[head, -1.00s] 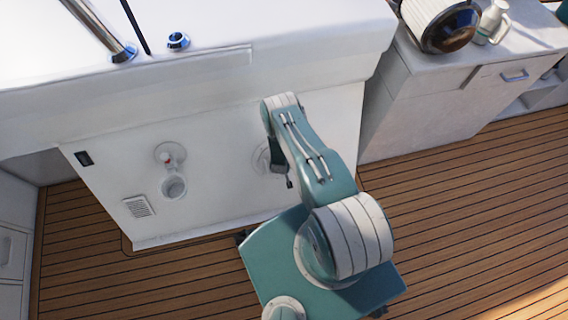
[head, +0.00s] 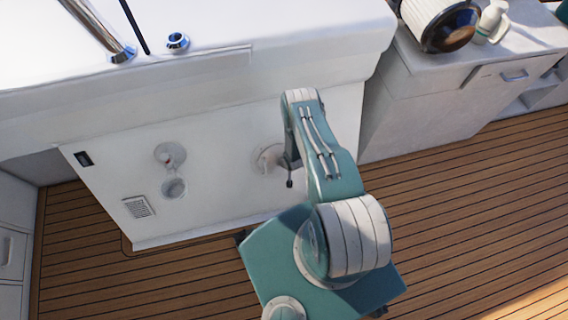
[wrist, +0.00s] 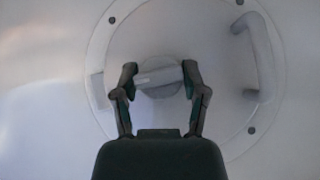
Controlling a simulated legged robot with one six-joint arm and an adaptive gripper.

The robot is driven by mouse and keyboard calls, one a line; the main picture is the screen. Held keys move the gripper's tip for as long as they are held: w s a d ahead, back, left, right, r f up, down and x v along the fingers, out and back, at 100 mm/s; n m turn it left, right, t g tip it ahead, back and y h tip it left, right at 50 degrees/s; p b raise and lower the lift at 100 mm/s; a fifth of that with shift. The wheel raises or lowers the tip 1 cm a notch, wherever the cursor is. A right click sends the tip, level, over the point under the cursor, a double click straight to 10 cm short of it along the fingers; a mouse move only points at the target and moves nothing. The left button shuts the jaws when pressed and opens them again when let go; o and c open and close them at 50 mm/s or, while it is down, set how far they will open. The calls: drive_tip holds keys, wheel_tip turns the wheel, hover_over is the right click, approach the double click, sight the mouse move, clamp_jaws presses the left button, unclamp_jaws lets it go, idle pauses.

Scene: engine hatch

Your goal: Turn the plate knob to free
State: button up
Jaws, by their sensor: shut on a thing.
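The plate knob (wrist: 157,78) is a pale grey round knob with a raised grip bar, at the middle of a round pale plate (wrist: 215,100) in the wrist view. The bar lies nearly level, its right end slightly higher. My gripper (wrist: 160,74) is shut on the knob, one dark finger at each end of the bar. The plate has a curved handle (wrist: 262,58) on its right side and small dark screws at its rim. In the head view the plate (head: 265,160) is on the white panel, partly covered by my arm. The knob and gripper fingers are hard to see there.
Left of the plate, the white panel holds a round fitting (head: 170,154), a cup-like fitting (head: 174,188) and a vent (head: 138,207). A white ledge (head: 220,70) overhangs the panel. A grey cabinet (head: 425,110) stands at right. The wooden deck is clear at right.

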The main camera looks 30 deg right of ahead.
drive_tip(key=o, duration=1.1)
drive_tip(key=shift+a, duration=0.1)
drive_tip(key=v, duration=1.2)
drive_tip(key=shift+s+r, duration=0.1)
